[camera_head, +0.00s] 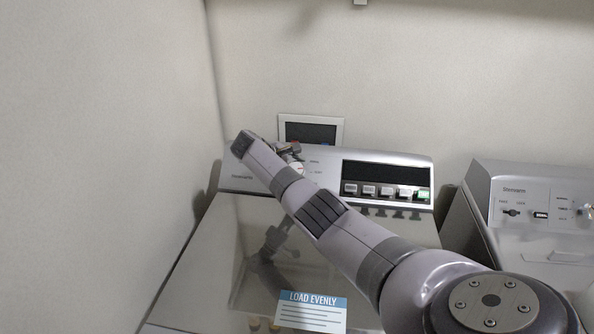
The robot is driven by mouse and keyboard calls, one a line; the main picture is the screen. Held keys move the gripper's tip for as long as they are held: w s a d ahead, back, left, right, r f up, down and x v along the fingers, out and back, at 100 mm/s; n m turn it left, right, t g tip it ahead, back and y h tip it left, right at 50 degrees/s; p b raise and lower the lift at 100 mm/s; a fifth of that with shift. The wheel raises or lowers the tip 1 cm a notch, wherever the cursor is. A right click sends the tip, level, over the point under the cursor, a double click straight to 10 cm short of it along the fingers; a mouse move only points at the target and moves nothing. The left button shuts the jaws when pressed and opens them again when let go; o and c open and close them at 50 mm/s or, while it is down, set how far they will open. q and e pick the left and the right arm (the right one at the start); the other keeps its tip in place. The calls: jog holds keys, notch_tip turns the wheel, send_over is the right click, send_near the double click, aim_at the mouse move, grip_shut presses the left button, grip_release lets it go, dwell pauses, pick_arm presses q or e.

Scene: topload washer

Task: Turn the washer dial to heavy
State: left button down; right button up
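The topload washer (190,273) stands in front of me with its control panel (409,160) at the back. The washer dial (298,169) is a pale round knob on the left part of the panel, partly hidden by my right arm. Its pointer and the small labels beside it are too small to read. My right arm comes in from the lower right and reaches over the lid to the panel. My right gripper (288,151) is a small dark shape at the dial, mostly hidden behind the wrist. I cannot tell if it touches the dial. My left gripper is not in view.
A dark display and a row of several buttons (386,190) lie right of the dial. A "LOAD EVENLY" label (310,311) is on the closed, reflective lid. A second machine (480,185) stands at the right. A wall rises close on the left; a framed wall box (311,119) is behind.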

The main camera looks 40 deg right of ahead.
jog(key=shift+o, duration=0.9)
jog(key=v, duration=1.2)
